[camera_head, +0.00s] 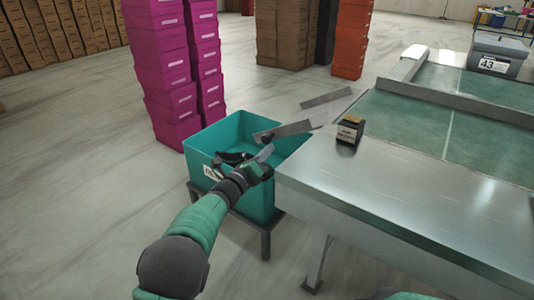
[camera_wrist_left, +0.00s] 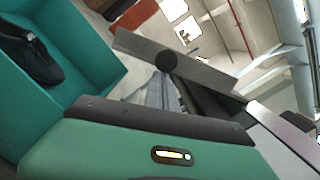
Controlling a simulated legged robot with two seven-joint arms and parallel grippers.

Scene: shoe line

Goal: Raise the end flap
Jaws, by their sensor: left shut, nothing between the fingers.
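The end flap (camera_head: 325,112) is a grey metal chute piece with raised side rails at the left end of the conveyor. It slopes out over a teal bin (camera_head: 228,130). My left gripper (camera_head: 266,152) is shut and empty, over the bin and just below the outer end of the near rail. I cannot tell whether it touches the flap. In the left wrist view a grey metal bar (camera_wrist_left: 205,72) with a dark round spot, apparently part of the flap, crosses beyond my wrist. My right gripper is not in view.
A black shoe (camera_wrist_left: 38,55) lies in the bin. A small dark block with a label (camera_head: 350,130) stands on the metal table (camera_head: 400,165) beside the green belt (camera_head: 410,118). Magenta boxes (camera_head: 160,60) are stacked behind the bin. The floor at left is clear.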

